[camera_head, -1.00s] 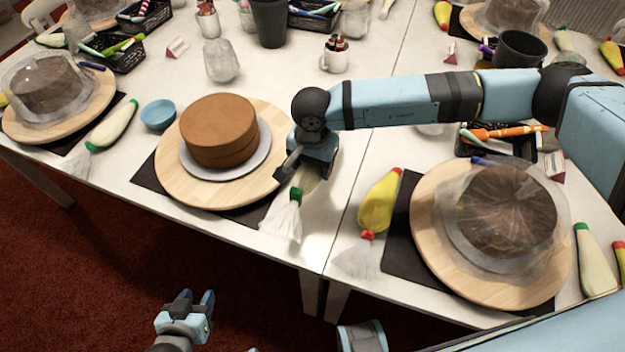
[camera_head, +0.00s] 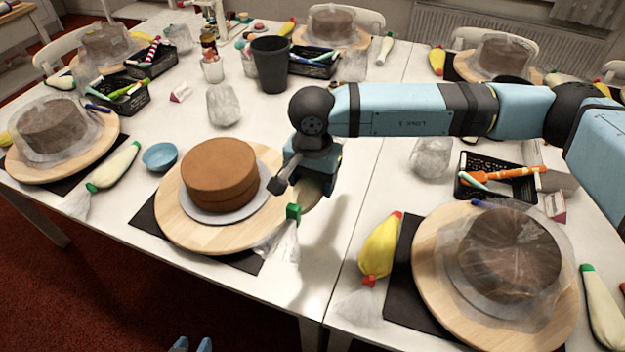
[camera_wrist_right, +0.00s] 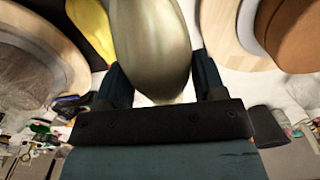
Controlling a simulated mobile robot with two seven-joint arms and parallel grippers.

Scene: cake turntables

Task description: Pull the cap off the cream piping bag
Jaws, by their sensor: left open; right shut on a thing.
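My right gripper (camera_head: 297,195) is shut on the cream piping bag (camera_wrist_right: 152,45), whose pale, smooth body fills the top middle of the right wrist view between the fingers. In the head view the gripper hides most of the bag. Only a green piece (camera_head: 293,212) and the clear crumpled plastic tail (camera_head: 279,241) show, hanging above the table edge. I cannot make out the cap at the bag's other end. My left gripper (camera_head: 190,346) is open and empty at the bottom edge, low in front of the table; only its fingertips show.
A brown cake (camera_head: 218,172) on a wooden turntable (camera_head: 175,222) stands left of my right gripper. A yellow piping bag (camera_head: 380,248) and a covered cake (camera_head: 510,255) lie to the right. A blue bowl (camera_head: 159,157) is at left. Red floor lies in front.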

